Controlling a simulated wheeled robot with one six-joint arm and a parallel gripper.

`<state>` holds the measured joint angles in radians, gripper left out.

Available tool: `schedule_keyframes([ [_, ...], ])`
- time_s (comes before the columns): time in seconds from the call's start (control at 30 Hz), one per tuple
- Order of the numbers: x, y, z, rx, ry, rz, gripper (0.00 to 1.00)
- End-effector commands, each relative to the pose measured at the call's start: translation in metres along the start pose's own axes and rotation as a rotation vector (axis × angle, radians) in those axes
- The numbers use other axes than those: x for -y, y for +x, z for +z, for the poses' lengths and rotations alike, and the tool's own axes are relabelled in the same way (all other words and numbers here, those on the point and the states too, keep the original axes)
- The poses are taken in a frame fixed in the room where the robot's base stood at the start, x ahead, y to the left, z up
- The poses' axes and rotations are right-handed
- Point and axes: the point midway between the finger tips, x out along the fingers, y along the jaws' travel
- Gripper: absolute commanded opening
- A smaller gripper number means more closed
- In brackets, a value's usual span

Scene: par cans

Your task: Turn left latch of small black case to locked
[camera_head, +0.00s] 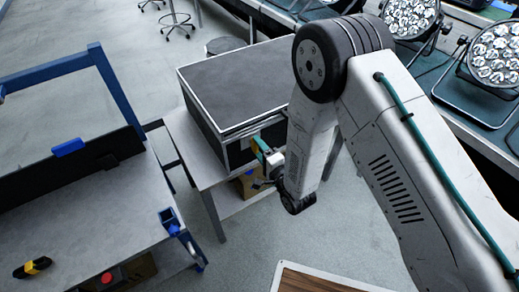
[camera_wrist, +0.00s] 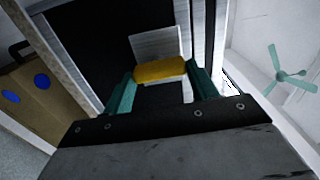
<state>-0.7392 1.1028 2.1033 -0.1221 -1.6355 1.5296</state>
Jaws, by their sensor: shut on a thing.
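The black case (camera_head: 232,82) with pale metal edges sits on a small grey table in the head view. Its dark front panel (camera_wrist: 88,50) fills the upper part of the wrist view. A yellow latch handle (camera_wrist: 160,70) stands in front of a pale metal plate (camera_wrist: 157,43) on that panel. My gripper (camera_wrist: 162,82) has its teal fingers on either side of the handle, shut on it. In the head view my gripper (camera_head: 264,152) is at the case's front face, and my arm hides the right part of that face. I cannot read the latch's locked or unlocked state.
The small grey table (camera_head: 190,150) has a lower shelf with a cardboard box (camera_head: 247,186), also seen in the wrist view (camera_wrist: 30,98). A blue-framed workbench (camera_head: 85,225) stands at left. Several stage lights (camera_head: 410,18) stand on a bench at back right. Open floor lies in front.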

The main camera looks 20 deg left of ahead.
Motion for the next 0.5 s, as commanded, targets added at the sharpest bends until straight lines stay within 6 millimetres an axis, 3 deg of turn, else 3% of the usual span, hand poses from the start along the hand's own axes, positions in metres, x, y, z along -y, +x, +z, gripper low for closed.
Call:
schedule_keyframes([
  [0.5, -0.0015, -0.001, 0.0008, 0.002, 0.051, 0.004, 0.35],
])
